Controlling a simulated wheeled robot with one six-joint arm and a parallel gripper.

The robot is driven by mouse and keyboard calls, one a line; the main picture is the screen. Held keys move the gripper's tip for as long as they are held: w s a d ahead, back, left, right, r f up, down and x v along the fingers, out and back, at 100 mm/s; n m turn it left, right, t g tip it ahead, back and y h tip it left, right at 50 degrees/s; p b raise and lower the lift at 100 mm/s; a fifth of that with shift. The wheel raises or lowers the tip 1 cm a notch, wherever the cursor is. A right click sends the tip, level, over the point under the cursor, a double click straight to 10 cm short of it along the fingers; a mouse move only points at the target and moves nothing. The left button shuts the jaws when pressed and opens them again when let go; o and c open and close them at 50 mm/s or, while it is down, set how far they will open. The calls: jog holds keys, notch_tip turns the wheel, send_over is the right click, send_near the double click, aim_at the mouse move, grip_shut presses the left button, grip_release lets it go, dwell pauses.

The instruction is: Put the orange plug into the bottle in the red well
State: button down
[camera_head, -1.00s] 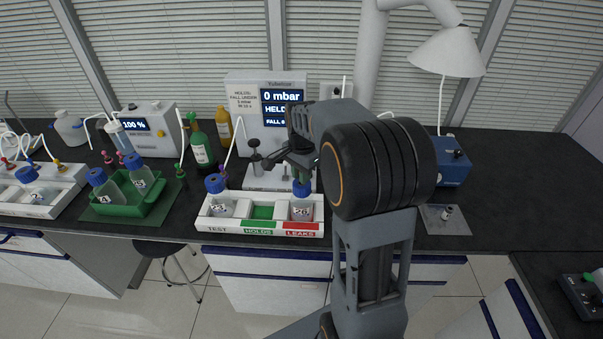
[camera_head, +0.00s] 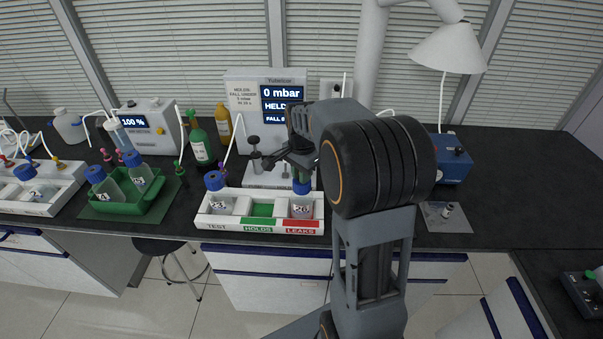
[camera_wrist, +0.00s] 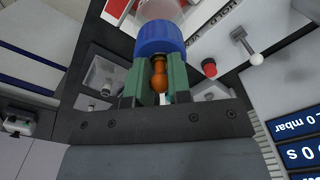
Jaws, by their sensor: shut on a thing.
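My gripper (camera_wrist: 158,84) is shut on the orange plug (camera_wrist: 159,76), held between its green fingers in the wrist view. The plug's narrow end points at the blue cap (camera_wrist: 160,36) of a bottle, right at the fingertips. I cannot tell whether the tip has entered the cap's opening. In the head view this blue-capped bottle (camera_head: 302,207) stands upright in the red well, marked LEAKS (camera_head: 301,229), of the white rack (camera_head: 230,224). My gripper (camera_head: 301,176) is directly above it, partly hidden by my arm; the plug is not visible there.
A second blue-capped bottle (camera_head: 220,203) stands in the TEST well; the green HOLDS well (camera_head: 262,210) is empty. The tester (camera_head: 283,100) behind reads 0 mbar. A green tray (camera_head: 127,203) with bottles is left. A grey pad (camera_head: 444,222) with a small part lies right.

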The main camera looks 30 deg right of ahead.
jog(key=c, duration=1)
grip_release()
notch_tip(320, 180, up, 14)
jog(key=shift+f, duration=0.1)
jog(key=f+n, duration=0.4)
jog(key=shift+s+a+n+t, duration=0.2)
jog(key=shift+n+t, duration=0.1)
jog(key=shift+t, duration=0.1)
jog(key=s+a+f+n+t, duration=0.1)
jog(key=s+a+n, duration=0.2)
jog(key=s, duration=0.2)
jog(key=s+a+f+n+t, duration=0.1)
jog(key=s+a+f+n, duration=0.1)
jog(key=s, duration=0.3)
jog(key=s+a+f+n+t, duration=0.1)
jog(key=s+a+f+n, duration=0.1)
jog(key=s+a+n, duration=0.2)
jog(key=shift+s+f, duration=0.2)
jog(key=shift+s, duration=0.6)
